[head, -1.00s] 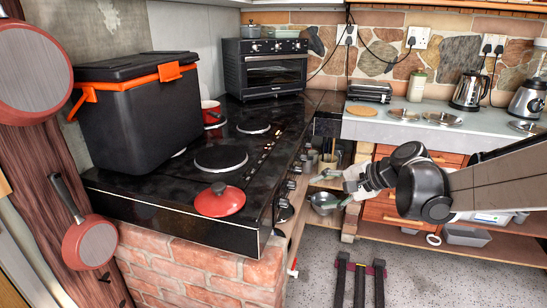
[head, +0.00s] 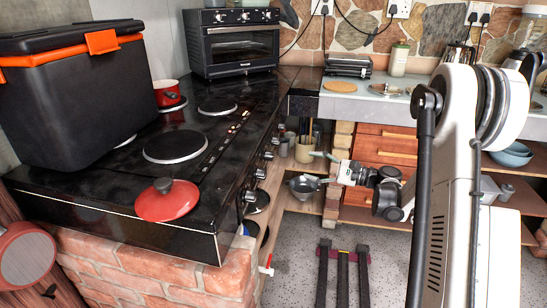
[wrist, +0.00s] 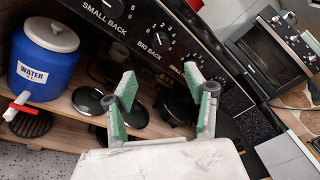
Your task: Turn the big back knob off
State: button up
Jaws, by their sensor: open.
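The big back knob (wrist: 159,39) is a round black dial with white numbers, above the "BIG BACK" lettering on the black stove front in the wrist view. Its exact setting is too small to tell. My gripper (wrist: 160,71) is open and empty, with its two green-padded fingers apart below the knob in the picture, not touching it. In the head view, my gripper (head: 322,168) points left towards the stove (head: 120,208), with a visible gap to the row of front knobs. I cannot tell there which knob is the big back one.
A shelf under the knobs holds a blue water container (wrist: 45,62) and several dark lids and pans. A red lid (head: 167,198), a red pot (head: 169,93) and a black box (head: 75,95) are on the stove top. Wooden drawers (head: 385,150) stand right of the gripper.

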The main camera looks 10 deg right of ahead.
aim_at(270, 156)
jog(key=b+x, duration=0.3)
jog(key=x, duration=1)
jog(key=shift+w+a, duration=0.25)
jog(key=shift+w, duration=0.05)
jog(key=c, duration=1.1)
jog(key=shift+c, duration=0.2)
jog(key=shift+f, duration=0.1)
jog(key=shift+n+y+b, duration=0.5)
jog(key=shift+n+b, duration=0.25)
jog(key=shift+n, duration=2.35)
